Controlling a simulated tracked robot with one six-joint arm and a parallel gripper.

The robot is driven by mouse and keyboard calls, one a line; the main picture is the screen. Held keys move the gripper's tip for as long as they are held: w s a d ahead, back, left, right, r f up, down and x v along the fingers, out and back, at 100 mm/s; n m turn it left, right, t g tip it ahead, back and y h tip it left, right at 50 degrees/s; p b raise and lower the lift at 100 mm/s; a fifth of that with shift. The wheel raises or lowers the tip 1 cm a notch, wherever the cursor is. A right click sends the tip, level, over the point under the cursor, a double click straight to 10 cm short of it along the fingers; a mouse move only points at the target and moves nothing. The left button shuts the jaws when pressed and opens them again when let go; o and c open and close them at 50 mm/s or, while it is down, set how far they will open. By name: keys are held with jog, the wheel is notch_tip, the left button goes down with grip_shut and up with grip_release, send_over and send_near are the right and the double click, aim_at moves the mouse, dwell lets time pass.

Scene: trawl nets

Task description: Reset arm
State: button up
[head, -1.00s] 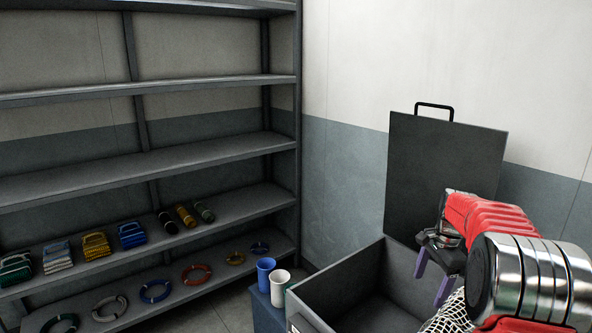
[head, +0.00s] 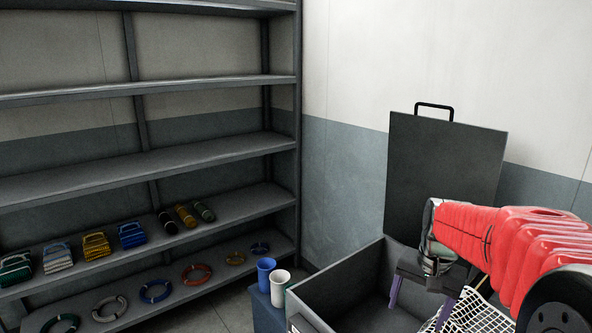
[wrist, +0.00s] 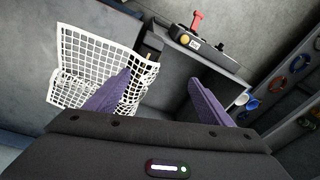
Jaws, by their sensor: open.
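My arm (head: 500,240), with red covers, reaches in from the right of the head view. My gripper (head: 420,303) is over the open grey box, its two purple fingers pointing down. In the wrist view my gripper (wrist: 160,78) has its fingers wide apart, with nothing gripped between them. A white net (wrist: 90,65) lies at the left of the wrist view, partly behind the left finger. The net also shows in the head view (head: 478,318), below my arm, which hides some of it.
The grey box (head: 340,275) has its dark lid (head: 445,155) standing open. A blue cup (head: 265,270) and a white cup (head: 280,283) stand left of it. A shelf rack (head: 225,150) at the left holds folded nets, rolls and rope rings. A red lever (wrist: 197,20) shows in the wrist view.

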jog(key=s+a+r+n+t, duration=0.2)
jog(key=s+a, duration=0.3)
jog(key=s, duration=0.5)
jog(key=s+a+r+n+t, duration=0.2)
jog(key=s+a, duration=0.4)
jog(key=s, duration=0.5)
jog(key=r+n, duration=0.1)
jog(key=n, duration=0.1)
jog(key=shift+a+n, duration=0.2)
jog(key=shift+n, duration=0.2)
jog(key=shift+c, duration=0.3)
